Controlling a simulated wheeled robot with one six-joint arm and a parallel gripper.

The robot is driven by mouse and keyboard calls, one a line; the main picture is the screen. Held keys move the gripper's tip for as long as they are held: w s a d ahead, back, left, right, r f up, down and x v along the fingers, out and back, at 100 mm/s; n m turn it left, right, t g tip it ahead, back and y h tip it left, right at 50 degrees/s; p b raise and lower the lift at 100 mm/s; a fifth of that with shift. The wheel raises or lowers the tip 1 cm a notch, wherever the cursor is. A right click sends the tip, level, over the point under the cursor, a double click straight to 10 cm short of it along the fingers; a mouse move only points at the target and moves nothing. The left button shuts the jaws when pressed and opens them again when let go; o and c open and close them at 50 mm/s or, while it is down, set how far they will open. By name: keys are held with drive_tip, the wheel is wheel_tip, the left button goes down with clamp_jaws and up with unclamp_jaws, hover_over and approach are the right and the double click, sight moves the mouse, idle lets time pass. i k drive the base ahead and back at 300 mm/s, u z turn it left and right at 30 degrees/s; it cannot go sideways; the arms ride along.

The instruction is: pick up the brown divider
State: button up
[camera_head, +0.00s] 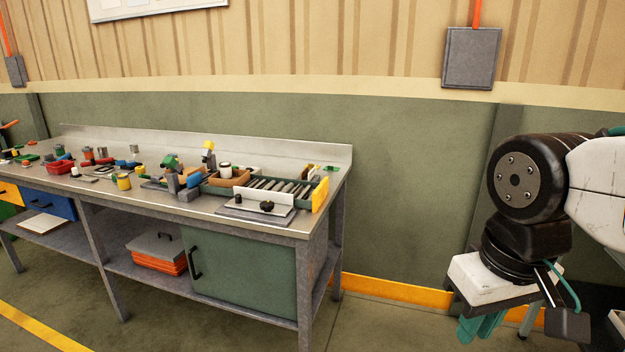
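The workbench (140,201) stands left of centre, with many small items on its top. A brown, tray-like piece (230,178) lies near a green-framed roller section (283,187); it may be the brown divider, but it is too small to be sure. A small tan piece (308,169) stands at the bench's right back. My gripper (482,328) hangs at the lower right, well apart from the bench, with teal fingers pointing down. The fingers overlap in this view, so I cannot tell the gap between them.
A grey plate with a black knob (267,207) lies at the bench's front right, beside a yellow end piece (320,194). Red bins (60,167) and other parts crowd the left. A green cabinet (243,272) is below. Floor between bench and arm is clear.

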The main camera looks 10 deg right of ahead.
sight(303, 174)
drive_tip(key=z, duration=0.65)
drive_tip(key=i, duration=1)
drive_tip(key=z, duration=0.75)
drive_tip(key=i, duration=1.2)
drive_tip(key=u, duration=0.65)
drive_tip(key=i, duration=0.85)
drive_tip(key=u, duration=1.3)
drive_tip(key=i, duration=0.4)
drive_tip(key=u, duration=0.35)
